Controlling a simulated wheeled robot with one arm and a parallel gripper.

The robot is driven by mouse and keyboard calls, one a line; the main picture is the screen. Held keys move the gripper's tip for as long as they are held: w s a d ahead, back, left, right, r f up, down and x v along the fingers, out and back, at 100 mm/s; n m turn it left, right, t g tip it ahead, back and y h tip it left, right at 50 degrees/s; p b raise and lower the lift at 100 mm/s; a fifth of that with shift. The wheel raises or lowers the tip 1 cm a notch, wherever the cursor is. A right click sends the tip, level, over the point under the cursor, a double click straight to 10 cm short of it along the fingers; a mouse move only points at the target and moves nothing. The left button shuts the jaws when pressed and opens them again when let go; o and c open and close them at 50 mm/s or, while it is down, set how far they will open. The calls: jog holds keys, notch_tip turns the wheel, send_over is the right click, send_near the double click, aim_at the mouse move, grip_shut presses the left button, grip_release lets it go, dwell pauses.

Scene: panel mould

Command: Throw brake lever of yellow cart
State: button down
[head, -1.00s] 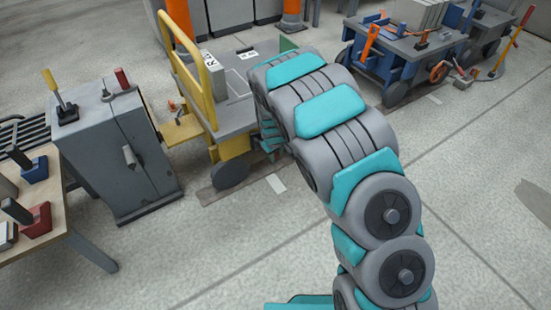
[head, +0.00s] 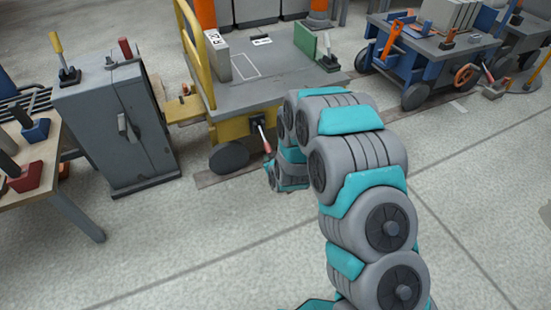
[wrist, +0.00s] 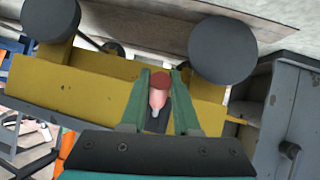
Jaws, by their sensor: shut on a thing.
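The yellow cart (head: 232,130) stands left of centre in the head view, with a grey deck and a yellow push rail. Its brake lever (head: 262,132) juts from the yellow side, a thin rod with a red-pink grip. In the wrist view the cart's yellow side (wrist: 85,90) and two dark wheels show, with the wheels at the top. My gripper (wrist: 160,80) has its green fingers on either side of the lever's red-pink grip (wrist: 157,99), shut on it. In the head view my arm hides the gripper's fingers.
A grey cabinet (head: 122,125) with levers on top stands left of the cart. A workbench (head: 38,160) with levers is at far left. A blue cart (head: 405,60) with an orange handle stands at back right. The floor in front is clear.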

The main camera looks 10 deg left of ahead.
jog(key=shift+w+a+f+t, duration=0.1)
jog(key=shift+f+t, duration=0.3)
jog(key=shift+f, duration=0.2)
jog(key=shift+b, duration=0.3)
jog(key=c, duration=0.7)
grip_release()
jog(key=shift+w+r, duration=0.1)
jog(key=shift+o, duration=0.2)
jog(key=v, duration=0.7)
jog(key=shift+s+p, duration=0.3)
jog(key=shift+p, duration=0.1)
jog(key=shift+r, duration=0.1)
